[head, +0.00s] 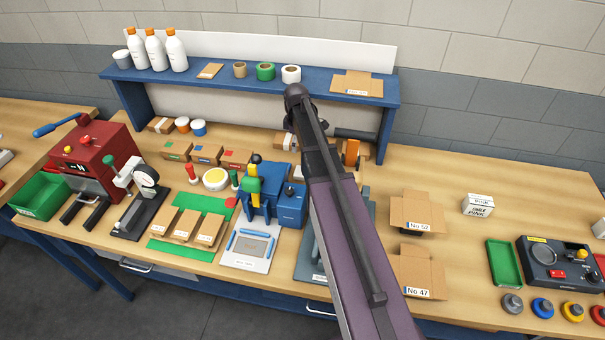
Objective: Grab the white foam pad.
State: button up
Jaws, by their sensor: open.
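I cannot pick out a white foam pad with certainty in the head view. A pale plate (232,258) with blue strips and a greyish rectangle lies at the front middle of the bench, but I cannot tell whether any part of it is foam. My own purple and dark arm rises from the bottom edge across the middle of the view and covers part of the bench and shelf front. My gripper cannot be made out; it is hidden or outside the view.
The wooden bench (455,170) carries a blue machine (290,207), a red press (105,150), a green mat (160,247), open cartons (415,212), a white box (478,204) and a green tray (504,264). A blue shelf (215,80) stands behind. The bench's back right is clear.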

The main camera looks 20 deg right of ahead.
jog(key=b, duration=0.8)
send_over(298, 171)
jog(key=shift+w+f, duration=0.1)
jog(key=shift+f, duration=4.1)
jog(key=shift+f+b, duration=2.6)
jog(key=shift+b, duration=0.05)
jog(key=c, duration=0.5)
